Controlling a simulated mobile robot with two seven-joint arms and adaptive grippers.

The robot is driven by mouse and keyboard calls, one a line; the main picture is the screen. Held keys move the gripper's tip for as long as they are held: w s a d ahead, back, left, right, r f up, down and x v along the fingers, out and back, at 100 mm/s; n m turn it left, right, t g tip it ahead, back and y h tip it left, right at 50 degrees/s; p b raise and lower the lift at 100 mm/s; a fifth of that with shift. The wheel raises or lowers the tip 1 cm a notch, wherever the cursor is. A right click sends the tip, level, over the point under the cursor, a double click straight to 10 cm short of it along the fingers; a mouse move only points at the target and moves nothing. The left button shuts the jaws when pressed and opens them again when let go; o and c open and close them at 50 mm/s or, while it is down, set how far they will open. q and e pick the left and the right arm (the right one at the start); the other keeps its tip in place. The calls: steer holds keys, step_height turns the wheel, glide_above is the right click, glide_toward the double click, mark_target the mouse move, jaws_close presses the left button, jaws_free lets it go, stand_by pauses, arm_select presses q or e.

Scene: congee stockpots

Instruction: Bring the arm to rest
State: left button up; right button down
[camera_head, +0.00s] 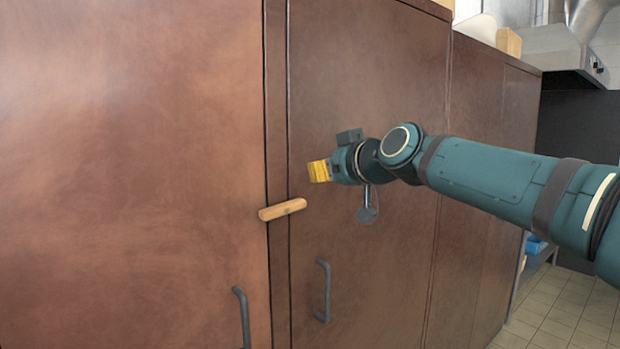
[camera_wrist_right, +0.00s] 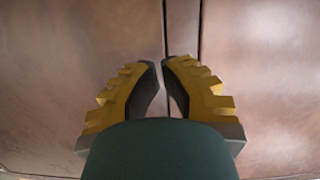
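My right arm reaches in from the right in the head view. Its yellow-tipped right gripper (camera_head: 319,171) is in front of the right-hand door, above and to the right of a small wooden bar and apart from it. In the right wrist view, the two stepped yellow fingers (camera_wrist_right: 164,68) come together at their tips, with only a narrow gap and nothing held between them. The seam between the doors lies beyond the tips. My left gripper is not in view.
A tall brown cabinet (camera_head: 375,90) fills most of the view. The wooden bar (camera_head: 282,209) lies nearly level across its door seam. Dark handles (camera_head: 325,290) and (camera_head: 243,318) stick out below. Tiled floor (camera_head: 560,308) shows at the lower right, and a metal hood (camera_head: 575,50) is behind.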

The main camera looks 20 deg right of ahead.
steer(key=shift+v, duration=0.85)
steer(key=w+a+f+m+g, duration=0.1)
steer(key=a+f+g, duration=0.1)
steer(key=f, duration=1.1)
steer(key=w+a+f+m+g, duration=0.1)
steer(key=a+f+m+g, duration=0.1)
steer(key=f, duration=1.2)
steer(key=w+a+f+m+g, duration=0.1)
steer(key=a+f+g, duration=0.1)
steer(key=f, duration=1.1)
steer(key=s+a+f+m+g+h, duration=0.1)
steer(key=s+f, duration=0.3)
steer(key=f, duration=0.3)
steer(key=s+a+f+g, duration=0.2)
steer(key=s+f, duration=0.3)
steer(key=f, duration=0.3)
steer(key=s+a+f+g, duration=0.1)
steer(key=s+f+g, duration=0.1)
steer(key=s+f, duration=0.4)
steer(key=s+a+f+m+g, duration=0.1)
steer(key=s+f, duration=0.5)
steer(key=s, duration=0.6)
steer(key=shift+a+f+g, duration=0.3)
steer(key=shift+a+g, duration=0.1)
